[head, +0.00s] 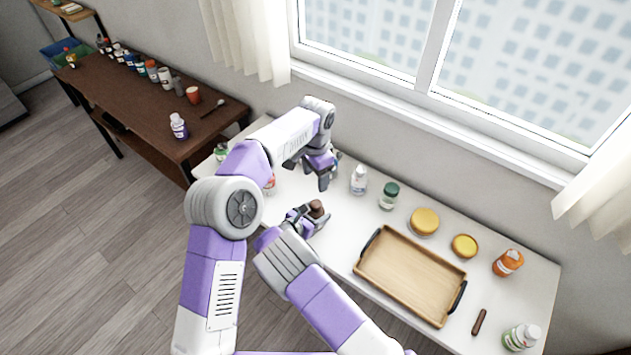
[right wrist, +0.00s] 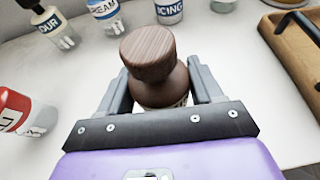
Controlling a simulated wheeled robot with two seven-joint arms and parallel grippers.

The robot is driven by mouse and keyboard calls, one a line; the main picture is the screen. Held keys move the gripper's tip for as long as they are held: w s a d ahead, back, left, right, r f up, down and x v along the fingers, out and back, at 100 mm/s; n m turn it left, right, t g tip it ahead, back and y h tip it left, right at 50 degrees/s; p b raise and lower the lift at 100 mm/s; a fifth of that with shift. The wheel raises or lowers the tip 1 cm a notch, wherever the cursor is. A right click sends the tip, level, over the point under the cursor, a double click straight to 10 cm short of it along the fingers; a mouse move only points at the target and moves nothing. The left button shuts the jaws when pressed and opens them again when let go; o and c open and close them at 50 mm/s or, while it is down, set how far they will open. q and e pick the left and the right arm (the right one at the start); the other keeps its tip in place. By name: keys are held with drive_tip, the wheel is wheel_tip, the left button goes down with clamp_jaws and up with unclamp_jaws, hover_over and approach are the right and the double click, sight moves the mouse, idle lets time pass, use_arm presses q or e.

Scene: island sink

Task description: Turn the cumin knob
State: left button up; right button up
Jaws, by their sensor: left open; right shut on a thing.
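A dark brown container with a round wood-grain knob (right wrist: 148,52) on top stands between the fingers of my right gripper (right wrist: 158,88). My right gripper is shut on the container's body, below the knob. The container's label is mostly hidden by the gripper, so I cannot read cumin on it.
The white table (head: 345,236) holds a white-capped jar (head: 359,181), a green-lidded jar (head: 388,197), yellow-lidded containers (head: 425,221), a wooden tray (head: 410,275) and orange bottle (head: 508,262). A red-and-white can (right wrist: 22,115) stands left of the right gripper. A brown side table (head: 140,95) holds several bottles.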

sight(316, 204)
idle(0.6)
use_arm(q)
wheel_tip(316, 204, down, 12)
drive_tip(key=n, duration=0.3)
drive_tip(key=shift+f+n, duration=0.15)
drive_tip(key=shift+n, duration=0.15)
drive_tip(key=c, duration=1.1)
